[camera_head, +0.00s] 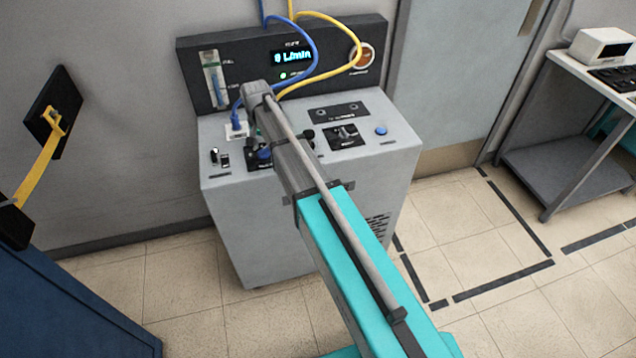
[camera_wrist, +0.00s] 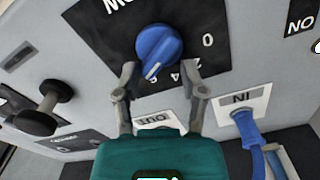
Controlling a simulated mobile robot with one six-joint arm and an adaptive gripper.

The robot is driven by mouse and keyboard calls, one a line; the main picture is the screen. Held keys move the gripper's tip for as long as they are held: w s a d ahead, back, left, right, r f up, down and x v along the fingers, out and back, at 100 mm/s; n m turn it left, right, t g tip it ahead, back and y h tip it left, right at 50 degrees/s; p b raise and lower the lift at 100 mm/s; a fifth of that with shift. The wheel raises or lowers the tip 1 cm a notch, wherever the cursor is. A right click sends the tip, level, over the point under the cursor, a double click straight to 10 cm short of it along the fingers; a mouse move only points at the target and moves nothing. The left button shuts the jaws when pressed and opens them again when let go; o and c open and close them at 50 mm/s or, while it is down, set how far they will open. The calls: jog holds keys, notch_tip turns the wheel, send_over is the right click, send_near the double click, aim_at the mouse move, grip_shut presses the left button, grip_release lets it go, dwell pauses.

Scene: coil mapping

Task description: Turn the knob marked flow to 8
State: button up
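The blue flow knob (camera_wrist: 158,50) sits on a black dial plate in the wrist view. Its label reads upside down as flow. The numerals 0, 2 and 4 show from its right side to below it. The knob's white mark points down and slightly left in the picture. My gripper (camera_wrist: 159,72) has its fingers apart, with a fingertip at each lower side of the knob. I cannot tell whether they touch it. In the head view the knob (camera_head: 264,153) is partly hidden beside my arm. The display (camera_head: 292,57) shows one digit, hard to read, and L/min.
An IN socket (camera_wrist: 245,100) with a blue plug is right of my gripper in the wrist view. A dark round knob (camera_wrist: 38,122) stands out at left. Blue and yellow cables (camera_head: 318,52) loop over the machine (camera_head: 240,215).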

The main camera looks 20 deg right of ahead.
jog(key=n, duration=0.5)
jog(key=shift+a+n, duration=0.35)
jog(key=shift+n, duration=0.05)
jog(key=n, duration=0.5)
jog(key=shift+s+a+n, duration=0.1)
jog(key=shift+a+n, duration=0.2)
jog(key=shift+n, duration=0.1)
notch_tip(320, 180, up, 14)
jog(key=p, duration=1.4)
jog(key=s+d+f+m+b, duration=0.2)
jog(key=s+d, duration=0.2)
jog(key=s, duration=0.4)
jog(key=s+d+f+m+b, duration=0.2)
jog(key=s+d+f+b, duration=0.1)
jog(key=s, duration=0.6)
jog(key=s+d+f+m+b, duration=0.3)
jog(key=s+d, duration=0.1)
jog(key=s, duration=0.4)
jog(key=shift+s+d, duration=0.15)
jog(key=shift+d, duration=0.25)
jog(key=shift+f, duration=0.1)
